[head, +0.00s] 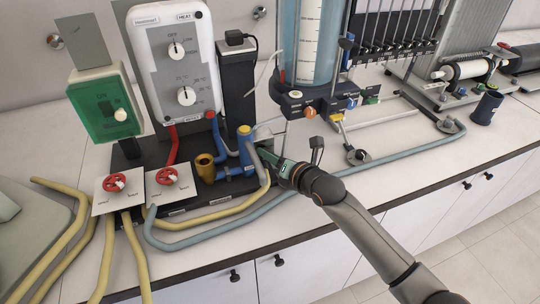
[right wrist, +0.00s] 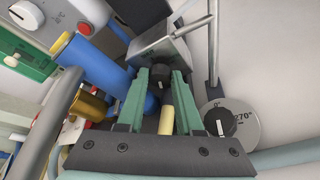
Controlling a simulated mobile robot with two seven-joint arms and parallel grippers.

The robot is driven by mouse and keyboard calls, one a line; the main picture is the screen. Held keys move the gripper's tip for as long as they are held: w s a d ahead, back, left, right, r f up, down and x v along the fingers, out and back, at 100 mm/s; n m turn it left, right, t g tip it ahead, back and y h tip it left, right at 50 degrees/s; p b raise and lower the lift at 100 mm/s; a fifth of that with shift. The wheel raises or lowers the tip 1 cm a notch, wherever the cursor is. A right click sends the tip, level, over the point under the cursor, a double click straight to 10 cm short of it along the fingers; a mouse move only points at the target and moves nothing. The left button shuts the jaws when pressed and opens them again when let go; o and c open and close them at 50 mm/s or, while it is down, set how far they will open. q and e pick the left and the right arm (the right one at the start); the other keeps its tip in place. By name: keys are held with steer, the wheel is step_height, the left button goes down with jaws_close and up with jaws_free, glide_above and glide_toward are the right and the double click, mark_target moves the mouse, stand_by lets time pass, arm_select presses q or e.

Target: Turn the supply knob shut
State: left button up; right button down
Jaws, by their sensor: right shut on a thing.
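A small black knob (right wrist: 158,75) with a pale mark sits between the green fingers of my right gripper (right wrist: 160,84) in the right wrist view. The gripper is shut on it. In the head view, my right gripper (head: 276,165) is low beside the blue pipe fittings (head: 247,158), and its jaws hide the knob. A second black knob (right wrist: 219,120) with a white pointer is on a round grey plate marked 0° and 270°, right of the fingers and apart from them. No label shows which knob is the supply. My left gripper is not in view.
Two red handwheels (head: 115,182) and a brass cup (head: 205,167) stand left of my gripper. A grey-blue hose (head: 385,163) and yellow hoses (head: 137,260) run along the bench. A clear column (head: 311,45) rises behind. The bench front right of my arm is clear.

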steer(key=shift+f, duration=0.1)
stand_by(0.3)
steer(key=shift+d+f+m+y+b, duration=0.15)
steer(key=shift+m+y+b, duration=0.25)
steer(key=shift+m+b, duration=0.3)
steer(key=shift+w+f+m+t+y+b, duration=0.1)
steer(key=shift+m+t+y+b, duration=0.2)
steer(key=shift+m+y+b, duration=1.05)
steer(key=shift+m+h+p, duration=0.35)
steer(key=shift+m+p, duration=0.3)
steer(key=shift+p, duration=0.15)
steer(key=c, duration=0.8)
jaws_free()
steer(key=shift+d, duration=0.1)
steer(key=shift+c, duration=0.2)
